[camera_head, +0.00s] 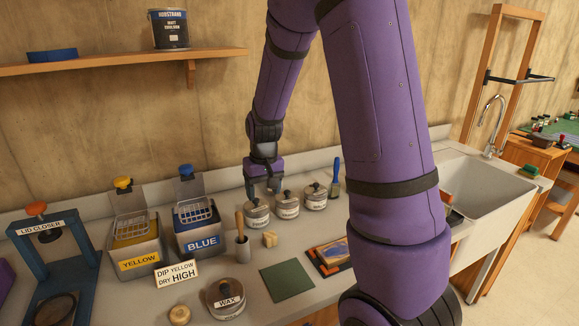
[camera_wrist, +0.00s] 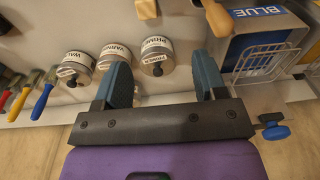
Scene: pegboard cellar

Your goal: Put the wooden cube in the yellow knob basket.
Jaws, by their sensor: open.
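The wooden cube (camera_head: 270,239) is small and pale. It rests on the bench in front of the tins; a wooden block that looks like it shows at the top edge of the wrist view (camera_wrist: 145,8). The wire basket with the yellow knob (camera_head: 131,228) sits at the yellow-labelled tank (camera_head: 137,257), below its raised lid. My gripper (camera_head: 263,187) is open and empty, behind the cube near the left tin. In the wrist view my gripper (camera_wrist: 164,72) has its fingers spread, with the PRIMER tin (camera_wrist: 155,56) showing between them.
A blue tank (camera_head: 201,242) with a blue-knobbed basket (camera_head: 195,210) stands right of the yellow one. A cup (camera_head: 243,252) with a brush stands left of the cube. A green mat (camera_head: 287,281), WAX tin (camera_head: 226,299) and sign (camera_head: 177,275) lie in front.

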